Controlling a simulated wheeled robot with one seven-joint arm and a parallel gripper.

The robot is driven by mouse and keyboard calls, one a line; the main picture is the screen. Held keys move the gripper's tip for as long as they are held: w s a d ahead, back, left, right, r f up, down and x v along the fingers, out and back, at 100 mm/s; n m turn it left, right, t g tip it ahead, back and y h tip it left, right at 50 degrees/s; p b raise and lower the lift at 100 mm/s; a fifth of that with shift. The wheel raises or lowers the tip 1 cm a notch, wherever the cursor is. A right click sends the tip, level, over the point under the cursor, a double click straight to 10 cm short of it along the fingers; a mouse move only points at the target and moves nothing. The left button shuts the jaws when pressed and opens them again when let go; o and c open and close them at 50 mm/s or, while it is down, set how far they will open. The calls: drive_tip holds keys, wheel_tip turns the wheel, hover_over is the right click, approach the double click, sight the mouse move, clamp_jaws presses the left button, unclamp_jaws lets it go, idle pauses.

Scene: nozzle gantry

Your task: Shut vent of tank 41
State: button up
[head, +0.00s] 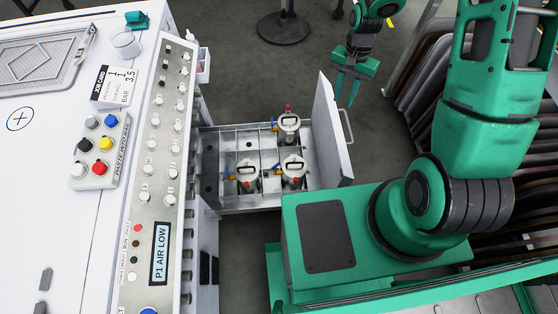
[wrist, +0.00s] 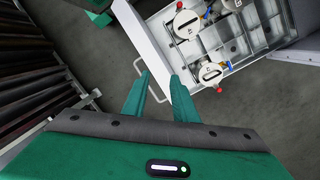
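Three pale round tanks stand in the open drawer (head: 222,203): one at the back (head: 289,122), one at the front left (head: 247,174) and one at the front right (head: 293,168). Each has a dark-edged top, a red knob and blue and yellow fittings. Their numbers are too small to read, so I cannot tell which is tank 41. The wrist view shows two tanks clearly (wrist: 187,23) (wrist: 211,73) and a third at the top edge (wrist: 233,4). My gripper (head: 346,91) is open and empty, beyond the drawer front. Its fingers (wrist: 160,76) stand apart in the wrist view.
The drawer front (head: 326,130) stands upright with a bar handle (head: 346,126) between my gripper and the tanks. A white machine (head: 60,215) with a control panel reading "P1 AIR LOW" (head: 160,252) is at left. A rack of dark panels (head: 425,75) is at right.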

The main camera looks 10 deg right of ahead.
drive_tip(key=a+f+m+y, duration=0.1)
drive_tip(key=a+f, duration=0.7)
drive_tip(key=f, duration=0.3)
drive_tip(key=m+y, duration=0.2)
drive_tip(key=y, duration=0.1)
approach(276, 165)
drive_tip(key=shift+g, duration=0.4)
drive_tip(key=x, duration=0.5)
drive_tip(key=w+x, duration=0.1)
drive_tip(key=x, duration=0.1)
drive_tip(key=shift+s+a+f, duration=0.1)
drive_tip(key=shift+f, duration=0.2)
